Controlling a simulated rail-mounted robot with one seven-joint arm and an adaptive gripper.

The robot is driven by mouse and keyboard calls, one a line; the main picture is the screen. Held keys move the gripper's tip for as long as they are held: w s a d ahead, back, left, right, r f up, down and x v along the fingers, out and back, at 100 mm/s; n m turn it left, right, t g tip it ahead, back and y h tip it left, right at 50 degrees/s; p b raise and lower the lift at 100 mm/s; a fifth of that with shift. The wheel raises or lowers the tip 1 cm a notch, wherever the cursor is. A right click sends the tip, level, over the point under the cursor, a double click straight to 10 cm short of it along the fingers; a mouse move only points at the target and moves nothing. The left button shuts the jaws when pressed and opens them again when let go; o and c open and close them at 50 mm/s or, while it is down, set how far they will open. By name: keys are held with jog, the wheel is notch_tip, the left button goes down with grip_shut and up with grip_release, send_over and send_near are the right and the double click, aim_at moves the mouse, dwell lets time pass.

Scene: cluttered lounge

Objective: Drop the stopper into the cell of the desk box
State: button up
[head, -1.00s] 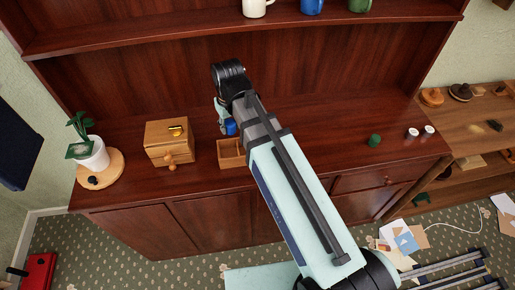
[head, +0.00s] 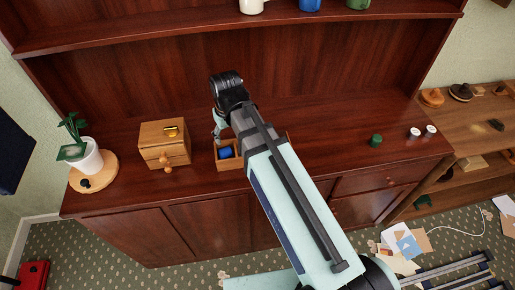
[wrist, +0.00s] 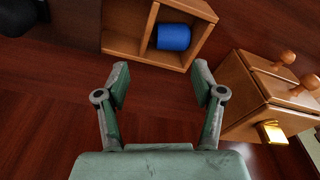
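The blue stopper (head: 225,153) lies inside a cell of the wooden desk box (head: 229,166). In the wrist view the blue stopper (wrist: 173,37) sits within the walls of one cell of the desk box (wrist: 203,9), apart from my fingers. My gripper (wrist: 161,82) is open and empty, its two fingers spread beside the box. In the head view my gripper (head: 219,128) is just behind the box, and my arm hides the box's right part.
A small wooden drawer cabinet (head: 164,145) stands left of the box. A potted plant (head: 87,155) on a round board is farther left. A shelf with mugs is above.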

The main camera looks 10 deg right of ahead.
jog(key=shift+r, duration=0.1)
notch_tip(320, 180, up, 12)
jog(key=s, duration=0.1)
jog(key=shift+s+d, duration=0.2)
jog(key=shift+d, duration=0.05)
dwell(0.4)
